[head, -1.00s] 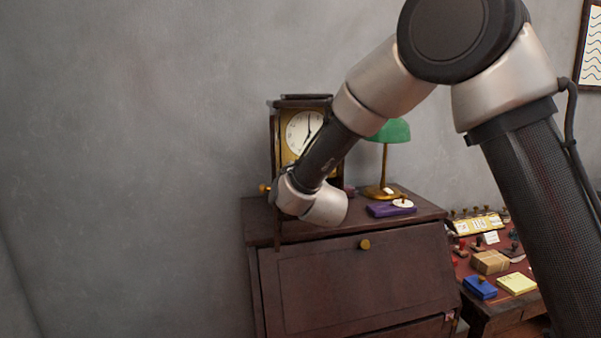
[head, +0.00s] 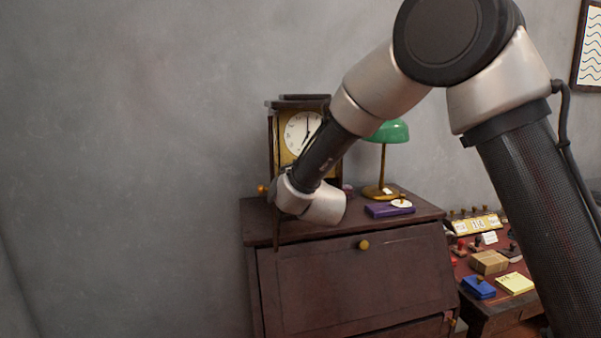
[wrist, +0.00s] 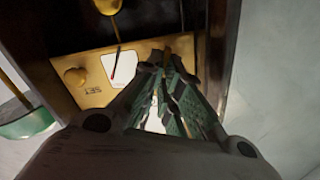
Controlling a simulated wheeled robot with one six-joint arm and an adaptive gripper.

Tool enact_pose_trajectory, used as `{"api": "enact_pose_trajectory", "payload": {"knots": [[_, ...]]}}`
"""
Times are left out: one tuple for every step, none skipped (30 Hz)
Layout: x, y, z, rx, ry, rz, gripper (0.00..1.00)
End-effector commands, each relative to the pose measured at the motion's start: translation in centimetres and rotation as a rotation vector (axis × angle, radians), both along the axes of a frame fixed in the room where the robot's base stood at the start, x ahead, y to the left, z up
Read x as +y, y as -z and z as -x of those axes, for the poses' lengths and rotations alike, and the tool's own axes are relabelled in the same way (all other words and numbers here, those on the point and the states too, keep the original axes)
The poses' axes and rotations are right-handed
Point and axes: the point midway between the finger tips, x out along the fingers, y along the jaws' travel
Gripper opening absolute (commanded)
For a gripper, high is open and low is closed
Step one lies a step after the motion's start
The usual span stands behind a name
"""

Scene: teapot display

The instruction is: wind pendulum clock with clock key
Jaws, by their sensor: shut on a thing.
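The pendulum clock (head: 301,131) stands on the dark wooden desk, its white dial partly covered by my arm. In the wrist view, its open dark case shows a brass plate (wrist: 85,64) with a round knob and a white card with a red mark, and a gold disc (wrist: 107,6) at the top edge. My gripper (wrist: 170,62) is shut at the right part of the plate, its green-padded fingers close together. What it grips is mostly hidden between the fingers; I cannot make out the clock key's shape. In the head view my arm's wrist hides the gripper.
A green lamp (head: 387,131) stands right of the clock; its shade shows at the left of the wrist view. A purple box (head: 388,210) lies on the desk top. A lower table at right holds stamps and a yellow pad (head: 515,284). Left is bare wall.

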Motion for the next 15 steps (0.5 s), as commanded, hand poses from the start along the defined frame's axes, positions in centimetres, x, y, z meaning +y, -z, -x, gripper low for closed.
{"api": "enact_pose_trajectory", "payload": {"knots": [[-0.1,0.09,0.0,0.008,0.001,-0.023,0.0],[-0.12,0.1,0.0,0.013,0.001,-0.039,0.0],[-0.16,0.12,-0.01,0.02,0.001,-0.063,0.0],[-0.18,0.14,-0.02,0.026,0.001,-0.084,0.0],[-0.2,0.15,-0.03,0.032,0.001,-0.105,0.0],[-0.23,0.18,-0.04,0.04,0.001,-0.134,0.0],[-0.26,0.2,-0.04,0.047,0.001,-0.156,0.0],[-0.28,0.22,-0.04,0.054,0.001,-0.179,0.0],[-0.31,0.24,-0.05,0.063,0.002,-0.21,0.0],[-0.33,0.26,-0.05,0.07,0.002,-0.234,0.0],[-0.35,0.28,-0.06,0.076,0.002,-0.257,0.0],[-0.37,0.31,-0.06,0.085,0.002,-0.288,0.0],[-0.39,0.33,-0.07,0.092,0.002,-0.31,0.0],[-0.41,0.34,-0.08,0.097,0.002,-0.33,0.0],[-0.42,0.37,-0.08,0.106,0.002,-0.359,0.0]]}}
